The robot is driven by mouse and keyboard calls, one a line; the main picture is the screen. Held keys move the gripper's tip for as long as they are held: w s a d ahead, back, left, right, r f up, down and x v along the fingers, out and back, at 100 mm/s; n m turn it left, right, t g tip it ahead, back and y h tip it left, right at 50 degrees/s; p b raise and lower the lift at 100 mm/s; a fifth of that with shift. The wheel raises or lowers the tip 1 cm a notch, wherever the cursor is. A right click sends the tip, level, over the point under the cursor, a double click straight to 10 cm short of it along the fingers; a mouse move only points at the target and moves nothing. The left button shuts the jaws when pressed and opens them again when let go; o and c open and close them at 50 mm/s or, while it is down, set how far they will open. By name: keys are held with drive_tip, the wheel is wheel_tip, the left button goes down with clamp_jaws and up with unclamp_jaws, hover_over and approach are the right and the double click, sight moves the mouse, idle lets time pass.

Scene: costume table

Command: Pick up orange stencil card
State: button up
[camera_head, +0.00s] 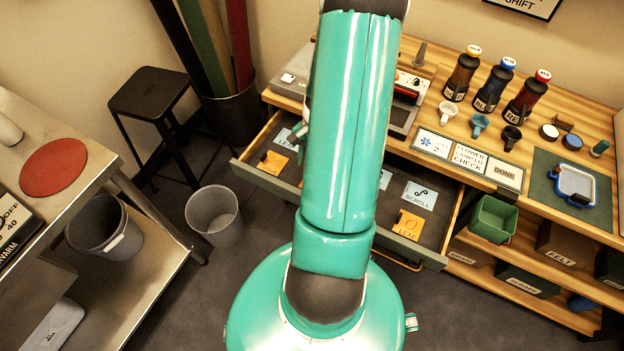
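Two orange cards lie in the open, dark-lined drawer (455,215). One orange card (411,223) is at the drawer's front right, with a leaf mark and letters that read LEAF. The other orange card (274,163) is at the drawer's left end, with a small dark thing at its upper left; its print is too small to read. My teal arm crosses the middle of the drawer and hides that part.
Pale blue cards, one marked SCROLL (419,195), share the drawer. The wooden table (575,115) behind carries several bottles, small cups and a label board (466,158). A green bin (493,219) hangs right of the drawer. A grey bin (213,213) stands on the floor at left.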

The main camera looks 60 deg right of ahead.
drive_tip(key=x, duration=0.4)
drive_tip(key=shift+w, duration=0.2)
drive_tip(key=shift+r, duration=0.1)
clamp_jaws()
drive_tip(key=shift+r, duration=0.1)
